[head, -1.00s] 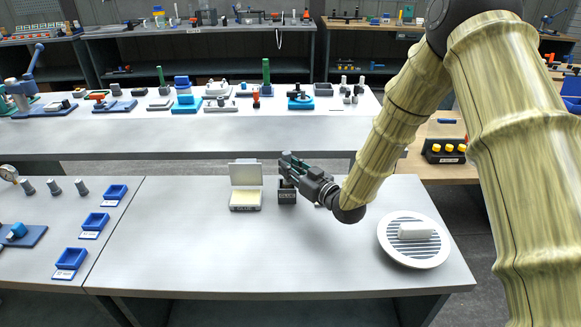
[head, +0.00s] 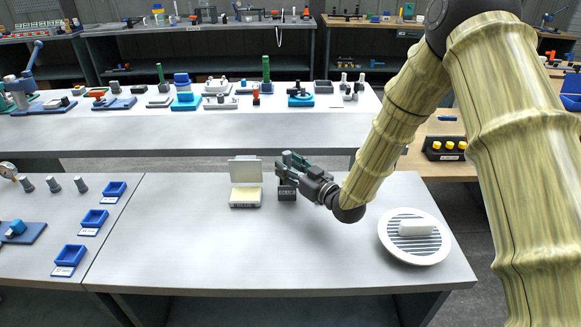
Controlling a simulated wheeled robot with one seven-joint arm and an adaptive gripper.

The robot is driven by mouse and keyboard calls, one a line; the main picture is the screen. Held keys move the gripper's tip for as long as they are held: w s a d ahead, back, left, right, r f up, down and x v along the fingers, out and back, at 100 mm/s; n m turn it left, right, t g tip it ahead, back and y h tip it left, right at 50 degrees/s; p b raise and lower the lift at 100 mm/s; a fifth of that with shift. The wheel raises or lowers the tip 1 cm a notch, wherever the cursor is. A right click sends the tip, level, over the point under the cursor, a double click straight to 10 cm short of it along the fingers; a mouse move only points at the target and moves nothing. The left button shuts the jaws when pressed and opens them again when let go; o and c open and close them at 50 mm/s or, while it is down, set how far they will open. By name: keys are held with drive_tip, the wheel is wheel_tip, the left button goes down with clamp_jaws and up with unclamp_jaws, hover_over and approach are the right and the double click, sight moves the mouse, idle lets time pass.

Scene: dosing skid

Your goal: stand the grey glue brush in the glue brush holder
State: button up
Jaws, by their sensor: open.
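The glue brush holder looks to be the small dark labelled box (head: 287,194) on the front table, right of a cream box with a raised lid. My gripper (head: 284,168) is just above this dark box, with its jaws open and its fingers pointing left. I cannot make out the grey glue brush. It may be hidden by the fingers or inside the box, and the view is too small to tell whether anything stands between the fingers.
The cream box (head: 245,197) with its raised lid stands close left of my gripper. A white round slatted plate (head: 437,250) with a white block (head: 416,228) lies at the right. Blue trays (head: 95,219) are at the left. The front middle of the table is clear.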

drive_tip(key=shift+d, duration=0.1)
drive_tip(key=v, duration=1.2)
